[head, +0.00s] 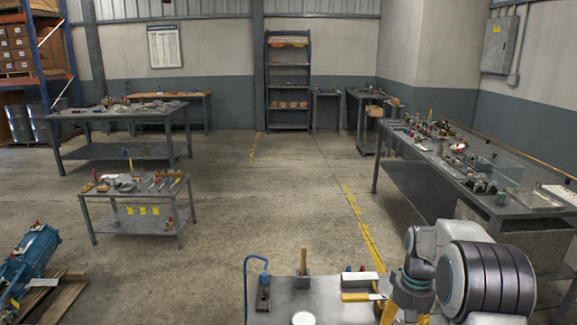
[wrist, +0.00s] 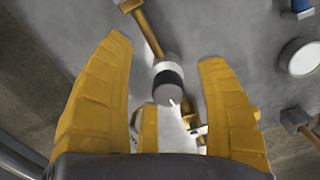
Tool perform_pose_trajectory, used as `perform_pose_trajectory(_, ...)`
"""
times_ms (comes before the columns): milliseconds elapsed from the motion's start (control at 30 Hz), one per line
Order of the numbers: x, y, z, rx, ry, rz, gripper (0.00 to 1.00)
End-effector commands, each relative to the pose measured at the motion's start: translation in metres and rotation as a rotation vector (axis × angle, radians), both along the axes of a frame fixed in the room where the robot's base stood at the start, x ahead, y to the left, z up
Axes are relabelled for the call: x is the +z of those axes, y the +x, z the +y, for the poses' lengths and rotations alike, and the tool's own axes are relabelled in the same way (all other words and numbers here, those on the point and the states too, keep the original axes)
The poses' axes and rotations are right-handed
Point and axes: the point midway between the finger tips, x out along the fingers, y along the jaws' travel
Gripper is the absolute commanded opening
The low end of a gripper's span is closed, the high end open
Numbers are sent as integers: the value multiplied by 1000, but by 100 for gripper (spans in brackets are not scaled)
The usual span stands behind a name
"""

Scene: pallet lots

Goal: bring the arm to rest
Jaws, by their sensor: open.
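My gripper (head: 405,303) is at the bottom right of the head view, over the near grey table, with its yellow fingers pointing down. My arm is folded beside it. In the wrist view my gripper (wrist: 164,54) has its yellow fingers spread apart with nothing held between them. Below and beyond the fingers, a tool with a wooden handle (wrist: 148,30) and a grey and black cylindrical part (wrist: 168,82) lies on the tabletop. Whether the fingers touch anything on the table cannot be told.
The near table (head: 325,299) carries a wooden-handled tool (head: 304,262), a white block (head: 360,280), a yellow-handled tool (head: 362,297) and a white round item (head: 303,318). A long cluttered bench (head: 478,203) stands right. A low tool table (head: 135,207) stands left. Open floor (head: 265,190) lies between.

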Motion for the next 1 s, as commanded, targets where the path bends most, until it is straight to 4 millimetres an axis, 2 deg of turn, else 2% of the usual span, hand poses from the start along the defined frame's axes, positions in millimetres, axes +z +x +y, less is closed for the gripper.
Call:
perform_pose_trajectory(33, -1, -16, 4, -6, 3, 15, 67)
perform_pose_trajectory(167, 1, -53, 15, -12, 6, 37, 67)
perform_pose_trajectory(600, 39, -184, 60, 38, -1, 5, 67)
perform_pose_trajectory(800, 53, -232, 75, 76, -9, -46, 67)
perform_pose_trajectory(1000, 69, -257, 86, 115, -22, -148, 67)
